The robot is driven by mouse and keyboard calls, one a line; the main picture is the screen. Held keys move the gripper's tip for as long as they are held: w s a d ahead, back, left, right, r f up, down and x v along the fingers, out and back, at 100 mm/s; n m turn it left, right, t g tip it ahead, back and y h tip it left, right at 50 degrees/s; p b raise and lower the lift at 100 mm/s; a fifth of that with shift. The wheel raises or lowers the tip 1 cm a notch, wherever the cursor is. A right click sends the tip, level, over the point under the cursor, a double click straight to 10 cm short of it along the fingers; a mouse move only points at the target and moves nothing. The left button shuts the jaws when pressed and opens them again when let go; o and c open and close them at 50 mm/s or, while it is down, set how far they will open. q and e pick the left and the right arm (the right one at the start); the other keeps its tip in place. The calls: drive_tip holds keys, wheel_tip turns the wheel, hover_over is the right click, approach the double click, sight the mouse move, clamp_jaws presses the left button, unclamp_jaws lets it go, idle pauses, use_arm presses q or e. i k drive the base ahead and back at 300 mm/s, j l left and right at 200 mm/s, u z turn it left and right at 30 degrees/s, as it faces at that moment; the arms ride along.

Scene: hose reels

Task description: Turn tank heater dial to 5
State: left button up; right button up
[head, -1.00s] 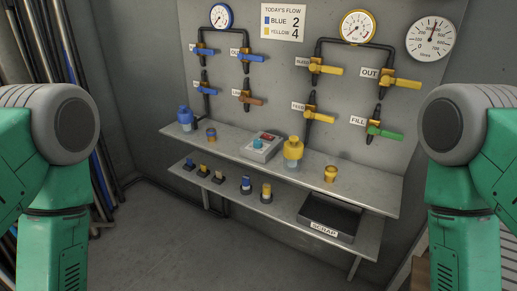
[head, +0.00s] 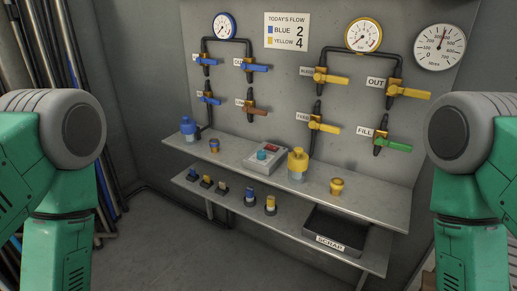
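I see no tank heater and no numbered heater dial in the head view. The nearest things are round gauges on the wall: a blue-rimmed gauge (head: 224,26), a yellow-rimmed gauge (head: 363,36) and a larger white gauge (head: 439,47) marked in litres. My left arm comes in at the left edge and my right arm at the right edge, both hanging down. Both grippers are out of the picture, so whether they hold anything is hidden.
A grey wall shelf (head: 380,205) carries blue and yellow bottles, brass fittings and a button box (head: 265,157). The lower shelf holds small fittings and a black scrap tray (head: 338,229). Valves with blue, yellow and green handles line the wall. The floor (head: 165,240) before the shelves is clear.

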sight(261, 154)
drive_tip(key=i+j+z, duration=0.5)
drive_tip(key=i+j, duration=0.45)
drive_tip(key=i, duration=0.1)
